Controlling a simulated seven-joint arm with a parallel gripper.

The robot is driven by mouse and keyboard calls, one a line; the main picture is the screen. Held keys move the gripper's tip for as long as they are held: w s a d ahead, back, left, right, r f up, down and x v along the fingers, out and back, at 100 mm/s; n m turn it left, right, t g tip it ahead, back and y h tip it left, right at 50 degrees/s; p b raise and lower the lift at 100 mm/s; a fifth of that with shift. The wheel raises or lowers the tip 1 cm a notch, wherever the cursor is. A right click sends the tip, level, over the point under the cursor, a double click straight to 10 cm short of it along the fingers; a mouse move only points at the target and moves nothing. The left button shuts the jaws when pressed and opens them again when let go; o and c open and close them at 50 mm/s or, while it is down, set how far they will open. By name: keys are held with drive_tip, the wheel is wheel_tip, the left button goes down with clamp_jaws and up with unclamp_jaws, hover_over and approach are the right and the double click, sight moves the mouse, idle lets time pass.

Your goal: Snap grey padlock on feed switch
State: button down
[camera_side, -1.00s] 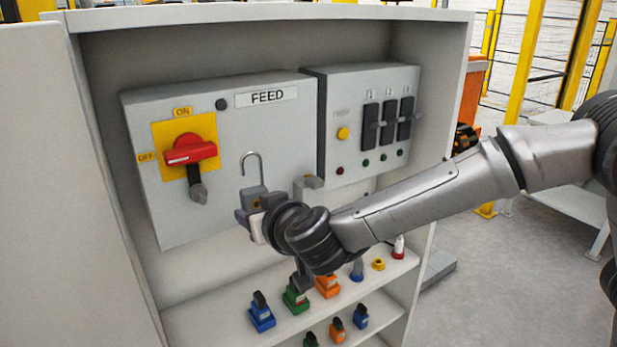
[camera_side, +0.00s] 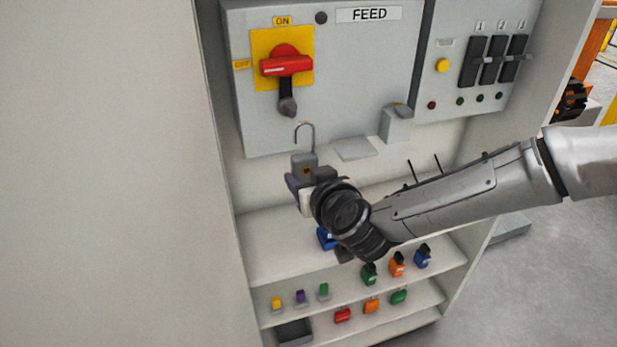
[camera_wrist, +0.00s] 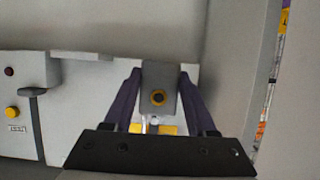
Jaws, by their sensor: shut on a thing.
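A grey padlock (camera_side: 304,161) stands upright in my gripper (camera_side: 306,180), its shackle (camera_side: 305,131) raised and open on the left. The wrist view shows the padlock body (camera_wrist: 159,91), with its yellow-ringed keyhole, between the purple fingers of my gripper (camera_wrist: 158,84). The feed switch (camera_side: 287,66) has a red handle on a yellow ON/OFF plate, the handle lying sideways toward OFF. A dark grey tab (camera_side: 287,104) hangs below the handle. In the side view the padlock is below and slightly right of this tab, and apart from it. The padlock's lower part is partly hidden.
Right of the FEED box stands a panel (camera_side: 445,88) with a yellow button and black switches. Shelves (camera_side: 270,240) underneath hold several coloured padlocks and a dark tray (camera_side: 294,331). The cabinet's left wall (camera_side: 214,170) is close by.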

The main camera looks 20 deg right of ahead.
sight(307, 160)
drive_tip(key=shift+w, duration=2.6)
drive_tip(key=shift+w, duration=1.85)
drive_tip(key=shift+c, duration=0.6)
unclamp_jaws()
drive_tip(key=v, duration=1.4)
drive_tip(key=shift+w+r, duration=0.1)
